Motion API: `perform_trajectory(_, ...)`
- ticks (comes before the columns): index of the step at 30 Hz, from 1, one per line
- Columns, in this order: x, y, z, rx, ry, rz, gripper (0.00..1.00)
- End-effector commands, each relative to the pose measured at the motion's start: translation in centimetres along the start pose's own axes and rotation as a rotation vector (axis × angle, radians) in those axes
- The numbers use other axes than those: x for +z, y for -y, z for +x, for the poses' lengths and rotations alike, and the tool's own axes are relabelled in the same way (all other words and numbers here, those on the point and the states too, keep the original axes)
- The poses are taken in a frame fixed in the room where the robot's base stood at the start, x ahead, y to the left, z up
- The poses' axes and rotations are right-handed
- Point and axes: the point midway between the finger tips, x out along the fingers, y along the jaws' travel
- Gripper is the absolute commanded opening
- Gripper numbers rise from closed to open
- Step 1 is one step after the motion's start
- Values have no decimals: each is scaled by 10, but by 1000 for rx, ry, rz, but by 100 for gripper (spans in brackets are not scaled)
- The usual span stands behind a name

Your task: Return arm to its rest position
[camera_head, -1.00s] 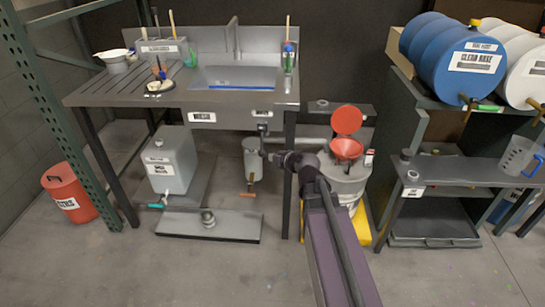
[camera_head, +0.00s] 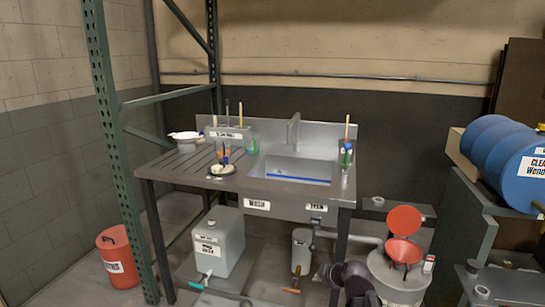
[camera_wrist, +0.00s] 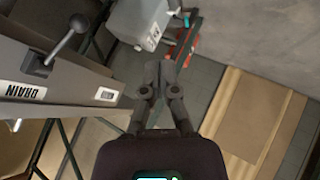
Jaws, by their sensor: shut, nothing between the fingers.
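My gripper (camera_wrist: 160,72) shows in the wrist view with its two fingers together and nothing between them. It hangs in free space over the floor, beside the edge of a grey metal bench labelled DRAIN (camera_wrist: 45,85). In the head view only a dark part of my arm shows at the bottom, in front of the lower right of the sink bench (camera_head: 265,208). My fingers cannot be made out there.
A white jug (camera_head: 220,245) stands under the bench, left of my arm. A drum with a red funnel (camera_head: 403,250) stands close on the right. A red bucket (camera_head: 117,258) and green rack post (camera_head: 115,130) are at left. A blue drum (camera_head: 505,160) lies at right.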

Motion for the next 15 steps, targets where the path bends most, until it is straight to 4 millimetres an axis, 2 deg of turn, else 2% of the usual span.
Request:
perform_trajectory(3, 6, 19, -1, -67, 56, 121, 0)
perform_trajectory(15, 32, 73, -15, -199, 340, 559, 0)
